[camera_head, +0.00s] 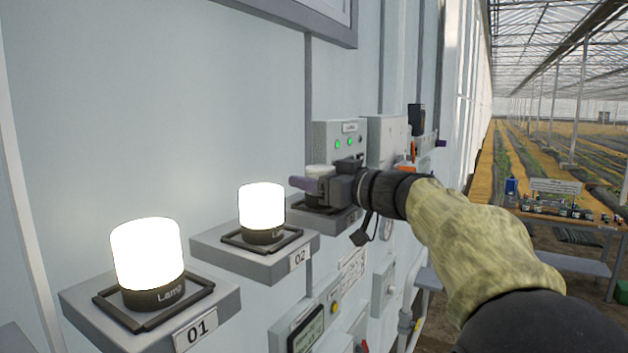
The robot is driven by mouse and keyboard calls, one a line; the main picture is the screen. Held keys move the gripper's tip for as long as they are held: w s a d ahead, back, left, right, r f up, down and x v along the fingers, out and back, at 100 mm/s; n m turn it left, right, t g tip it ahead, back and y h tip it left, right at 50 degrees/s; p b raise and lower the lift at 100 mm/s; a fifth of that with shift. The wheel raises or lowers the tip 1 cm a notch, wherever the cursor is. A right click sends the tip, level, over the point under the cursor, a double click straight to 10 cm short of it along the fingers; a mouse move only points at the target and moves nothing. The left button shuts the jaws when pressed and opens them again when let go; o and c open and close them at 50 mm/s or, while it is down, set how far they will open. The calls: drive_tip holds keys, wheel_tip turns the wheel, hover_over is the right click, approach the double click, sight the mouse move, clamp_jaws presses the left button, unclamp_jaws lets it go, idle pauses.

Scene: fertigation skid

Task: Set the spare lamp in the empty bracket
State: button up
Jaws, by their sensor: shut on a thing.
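Lamp 01 (147,255) glows white on a dark base in the nearest bracket (215,285). Lamp 02 (262,207) glows in the middle bracket (205,241). A third, unlit lamp (319,171) with a greyish-white top shows at the farthest bracket (300,217). My gripper (317,184), with a purple finger across the lamp's front, is shut on this lamp. The gripper body and wrist hide the lamp's right side and part of the bracket. I cannot tell whether the lamp's base rests in the bracket or is held just above it.
A grey control box (340,135) with green lights is on the wall just behind the third bracket. More boxes, a display (305,335) and pipes lie below. On the right, a table (560,213) holds several small items; open greenhouse rows stretch beyond.

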drive_tip(key=shift+w+f, duration=0.1)
drive_tip(key=o, duration=0.9)
drive_tip(key=shift+o, duration=0.7)
drive_tip(key=shift+s, duration=0.25)
drive_tip(key=shift+w, duration=0.15)
drive_tip(key=b+v, duration=0.3)
drive_tip(key=v, duration=0.9)
drive_tip(key=shift+b, duration=0.3)
